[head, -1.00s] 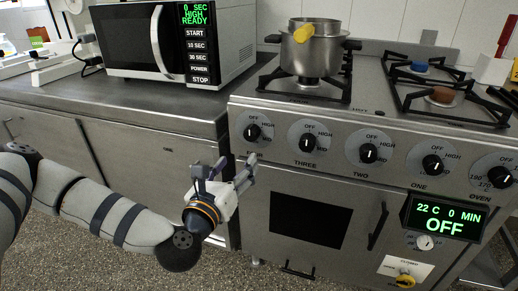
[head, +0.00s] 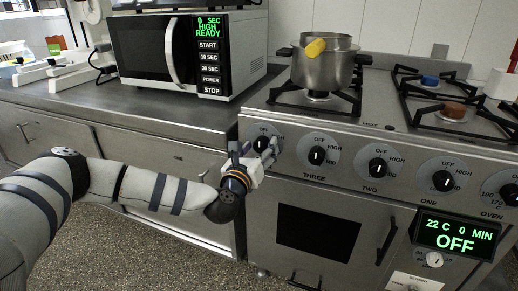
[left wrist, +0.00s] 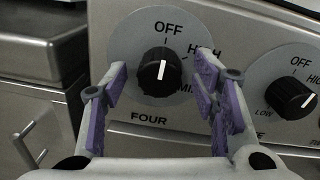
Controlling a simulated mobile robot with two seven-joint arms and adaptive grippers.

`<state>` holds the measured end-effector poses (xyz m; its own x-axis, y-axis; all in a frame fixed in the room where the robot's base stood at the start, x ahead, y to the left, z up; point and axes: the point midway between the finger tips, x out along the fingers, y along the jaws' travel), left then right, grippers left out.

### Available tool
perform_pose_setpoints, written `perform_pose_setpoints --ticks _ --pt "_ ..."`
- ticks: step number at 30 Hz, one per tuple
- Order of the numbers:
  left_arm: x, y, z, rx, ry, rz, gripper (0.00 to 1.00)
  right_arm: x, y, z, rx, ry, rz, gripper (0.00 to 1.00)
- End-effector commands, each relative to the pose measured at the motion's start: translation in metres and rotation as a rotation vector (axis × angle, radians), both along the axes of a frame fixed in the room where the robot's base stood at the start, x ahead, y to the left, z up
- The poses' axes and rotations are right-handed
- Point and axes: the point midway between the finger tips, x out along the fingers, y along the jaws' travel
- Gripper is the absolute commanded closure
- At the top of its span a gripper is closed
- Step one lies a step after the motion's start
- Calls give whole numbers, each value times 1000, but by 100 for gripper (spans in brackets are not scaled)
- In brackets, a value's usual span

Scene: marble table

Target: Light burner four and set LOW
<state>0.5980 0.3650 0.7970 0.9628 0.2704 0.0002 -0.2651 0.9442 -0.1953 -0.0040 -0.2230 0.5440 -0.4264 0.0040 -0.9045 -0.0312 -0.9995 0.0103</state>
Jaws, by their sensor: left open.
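The burner four knob (left wrist: 158,72) is black on a round grey dial, with its white pointer line nearly upright towards OFF. In the head view this knob (head: 262,143) is partly hidden by my left gripper (head: 257,152). My left gripper is open in front of the dial. In the left wrist view its purple-padded fingers (left wrist: 162,76) stand to either side of the knob, apart from it. The LOW mark of this dial is hidden or out of sight. I see no flame under the pot (head: 323,68). My right gripper is not in view.
Knob three (head: 317,155) is close to the right, then knob two (head: 377,167) and knob one (head: 443,181). The oven display (head: 445,233) reads OFF. A microwave (head: 185,52) stands on the left counter.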

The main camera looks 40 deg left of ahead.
Motion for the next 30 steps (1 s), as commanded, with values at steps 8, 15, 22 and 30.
perform_pose_setpoints --ticks 8,15,22,30 --pt "0 0 0 1 0 1 95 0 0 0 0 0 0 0" --pt "0 0 0 17 4 1 94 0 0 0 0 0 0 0" --pt "0 0 0 116 27 1 94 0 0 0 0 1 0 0" --pt "0 0 0 345 82 1 94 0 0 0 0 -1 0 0"
